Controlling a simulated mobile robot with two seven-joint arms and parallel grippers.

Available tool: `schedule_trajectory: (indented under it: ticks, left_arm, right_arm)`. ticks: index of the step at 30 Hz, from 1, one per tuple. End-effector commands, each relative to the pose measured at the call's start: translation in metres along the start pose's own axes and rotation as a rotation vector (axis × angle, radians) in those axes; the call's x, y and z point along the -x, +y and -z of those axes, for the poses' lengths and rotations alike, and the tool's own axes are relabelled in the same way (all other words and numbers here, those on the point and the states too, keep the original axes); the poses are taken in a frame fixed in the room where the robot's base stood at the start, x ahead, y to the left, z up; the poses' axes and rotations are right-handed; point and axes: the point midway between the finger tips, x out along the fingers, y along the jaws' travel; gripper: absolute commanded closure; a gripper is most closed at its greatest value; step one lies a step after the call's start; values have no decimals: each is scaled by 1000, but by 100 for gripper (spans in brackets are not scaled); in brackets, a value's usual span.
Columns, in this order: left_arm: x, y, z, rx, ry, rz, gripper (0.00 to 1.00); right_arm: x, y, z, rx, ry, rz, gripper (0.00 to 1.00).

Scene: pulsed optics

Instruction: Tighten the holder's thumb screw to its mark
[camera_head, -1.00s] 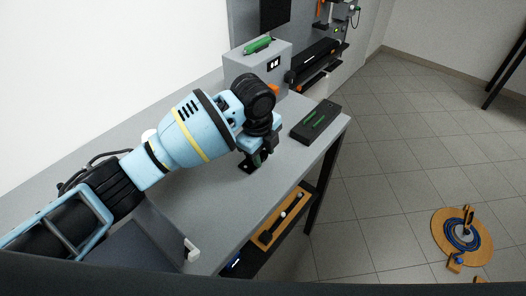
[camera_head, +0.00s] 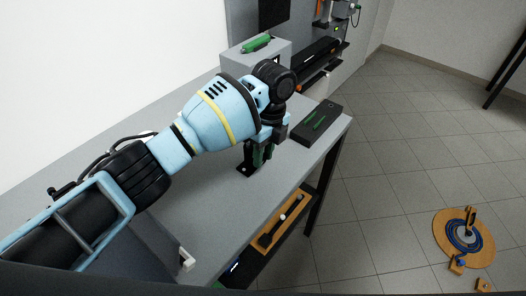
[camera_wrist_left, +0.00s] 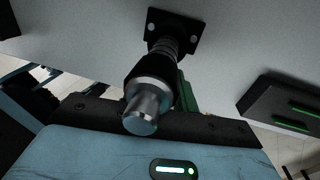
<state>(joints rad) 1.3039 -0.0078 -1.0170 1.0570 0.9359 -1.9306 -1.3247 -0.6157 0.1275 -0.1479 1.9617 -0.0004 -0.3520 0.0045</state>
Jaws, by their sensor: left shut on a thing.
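The holder is a dark upright piece on a small black foot plate (camera_head: 246,170) on the grey bench. In the left wrist view, its bolted foot plate (camera_wrist_left: 172,32) is at the top, with a ridged dark post below it. A bright metal cylinder (camera_wrist_left: 143,112) on a black collar points toward the wrist camera; I cannot tell for sure whether it is the thumb screw. My left gripper (camera_head: 260,153) points down at the holder, its green-padded fingers shut at its upper part. The fingertip contact and the screw's mark are hidden. My right gripper is not in view.
A black tray with green strips (camera_head: 317,122) lies right of the holder near the bench edge. A grey box (camera_head: 283,55) with a green item on top stands behind. A wooden board (camera_head: 281,222) is on the lower shelf. Bare bench (camera_head: 205,205) lies in front.

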Motion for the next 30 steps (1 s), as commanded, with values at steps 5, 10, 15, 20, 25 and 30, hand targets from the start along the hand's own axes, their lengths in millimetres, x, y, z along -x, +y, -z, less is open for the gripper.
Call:
schedule_trajectory:
  ticks: [5,10,15,20,25,30]
  left_arm:
    - [-1,-2,0,1,0,-88,95]
    - [0,-4,0,2,-1,-150,95]
    - [0,-4,0,2,-1,-202,95]
    - [0,-5,0,3,-2,-241,95]
    - [0,-5,0,2,-2,-269,95]
    - [0,-5,0,2,-1,-287,95]
  right_arm:
    - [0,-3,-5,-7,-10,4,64]
    - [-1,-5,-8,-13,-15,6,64]
    - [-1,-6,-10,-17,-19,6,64]
    - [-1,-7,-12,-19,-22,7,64]
    - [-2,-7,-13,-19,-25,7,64]
    - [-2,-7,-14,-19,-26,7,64]
